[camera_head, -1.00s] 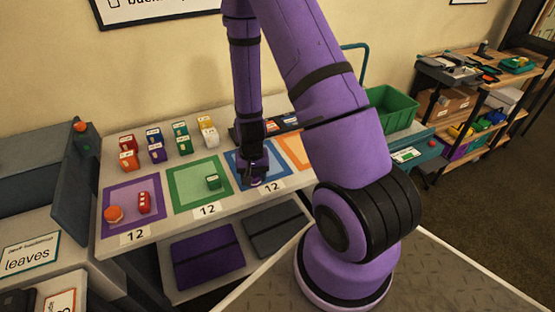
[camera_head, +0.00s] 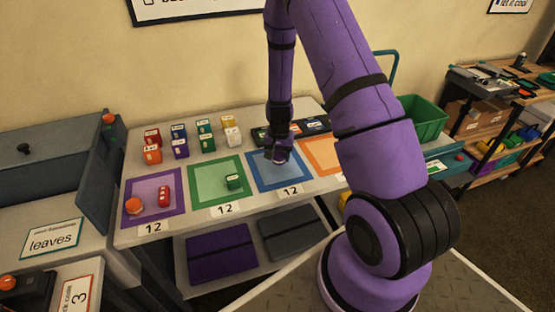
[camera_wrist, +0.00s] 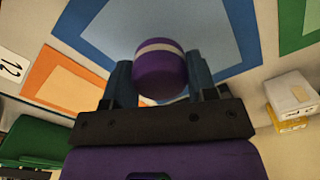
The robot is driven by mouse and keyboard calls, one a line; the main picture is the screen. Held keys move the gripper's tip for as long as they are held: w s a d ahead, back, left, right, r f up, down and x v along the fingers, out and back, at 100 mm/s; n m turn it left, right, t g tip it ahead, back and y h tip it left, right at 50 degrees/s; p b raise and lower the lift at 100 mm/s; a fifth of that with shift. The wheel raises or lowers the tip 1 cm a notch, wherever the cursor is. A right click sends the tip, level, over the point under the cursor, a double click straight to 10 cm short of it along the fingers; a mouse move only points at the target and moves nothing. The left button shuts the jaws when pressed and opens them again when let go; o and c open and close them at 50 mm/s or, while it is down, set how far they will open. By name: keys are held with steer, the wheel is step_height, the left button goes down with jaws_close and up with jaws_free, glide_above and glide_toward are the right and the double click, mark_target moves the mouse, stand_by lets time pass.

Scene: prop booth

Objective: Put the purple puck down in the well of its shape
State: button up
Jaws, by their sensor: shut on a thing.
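The purple puck (camera_wrist: 160,70), with a pale band around it, sits between the two fingers of my gripper in the wrist view. My gripper (camera_head: 277,155) is shut on it and hangs over the blue-framed square (camera_head: 267,182) in the head view. In that view the puck is too small and dark to make out clearly. A dark tray (camera_head: 316,123) with small coloured marks lies behind, partly hidden by my arm. I cannot tell the shapes of any wells in it.
The purple square (camera_head: 150,216) holds a red block (camera_head: 163,196) and a round orange piece (camera_head: 133,206). Several coloured blocks stand behind. The orange square (camera_head: 312,157) looks bare where visible. A green bin (camera_head: 424,118) stands at right.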

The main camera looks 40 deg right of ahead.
mark_target(277, 159)
steer(key=shift+w+d, duration=0.25)
steer(key=shift+w, duration=0.6)
steer(key=shift+w+f, duration=0.1)
steer(key=shift+f, duration=1.75)
steer(key=shift+f, duration=0.1)
steer(key=o, duration=1)
steer(key=shift+c, duration=0.2)
